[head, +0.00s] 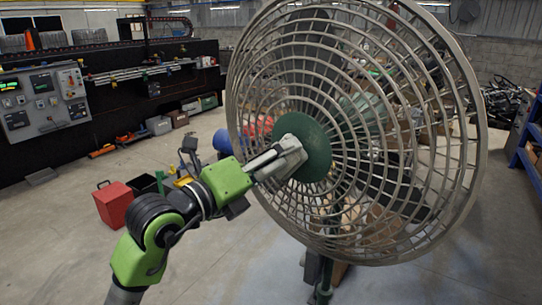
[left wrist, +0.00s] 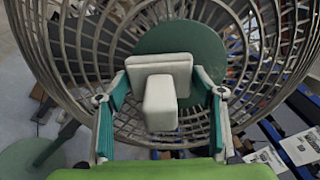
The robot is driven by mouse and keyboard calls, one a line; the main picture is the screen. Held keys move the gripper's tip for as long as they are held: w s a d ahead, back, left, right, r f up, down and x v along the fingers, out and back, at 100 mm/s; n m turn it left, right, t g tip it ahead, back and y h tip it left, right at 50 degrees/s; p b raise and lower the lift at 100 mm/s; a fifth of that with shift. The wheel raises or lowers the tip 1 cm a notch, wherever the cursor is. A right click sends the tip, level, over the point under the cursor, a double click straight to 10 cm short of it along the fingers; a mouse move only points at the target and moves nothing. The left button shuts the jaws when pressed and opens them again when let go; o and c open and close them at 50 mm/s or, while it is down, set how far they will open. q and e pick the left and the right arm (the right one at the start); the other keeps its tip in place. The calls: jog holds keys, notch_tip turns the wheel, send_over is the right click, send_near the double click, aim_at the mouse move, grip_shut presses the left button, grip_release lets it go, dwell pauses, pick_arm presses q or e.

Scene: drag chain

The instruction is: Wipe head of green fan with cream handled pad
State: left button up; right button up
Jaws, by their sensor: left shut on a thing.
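The green fan (head: 265,60) stands large in front of me, its round wire cage facing me with a green disc (head: 318,150) at the centre. The disc also shows in the left wrist view (left wrist: 205,45). My left gripper (head: 285,158) reaches in from the left to the disc. In the left wrist view its fingers (left wrist: 160,105) are shut on the cream handle (left wrist: 160,108) of the pad (left wrist: 158,63). The pad is in front of the disc and overlaps its left part; I cannot tell whether it touches. My right gripper is not in view.
A red bin (head: 114,205) stands on the floor at the left. A control panel (head: 42,100) and dark machine line the left wall. A blue rack (head: 528,150) is at the right edge. Floor between the fan and the machine is mostly open.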

aim_at(325, 147)
pick_arm(q)
jog(key=shift+s+d+p, duration=0.35)
jog(key=shift+s+d, duration=0.45)
jog(key=shift+d, duration=0.15)
jog(key=shift+s+d+p, duration=0.5)
jog(key=shift+s+d, duration=1.45)
jog(key=shift+s, duration=0.05)
jog(key=shift+r+p, duration=1)
jog(key=shift+r, duration=0.1)
jog(key=shift+w+a, duration=0.65)
jog(key=shift+w+a+f+b, duration=0.1)
jog(key=shift+w+a+b, duration=0.2)
jog(key=shift+w+a, duration=3.4)
jog(key=shift+d+r+p, duration=0.1)
jog(key=shift+r+p, duration=1)
jog(key=shift+r, duration=0.05)
jog(key=shift+s+d+p, duration=1.35)
jog(key=shift+s+d, duration=0.7)
jog(key=shift+s+d+p, duration=1.1)
jog(key=shift+s+d, duration=1.1)
jog(key=shift+s, duration=0.15)
jog(key=shift+f, duration=0.1)
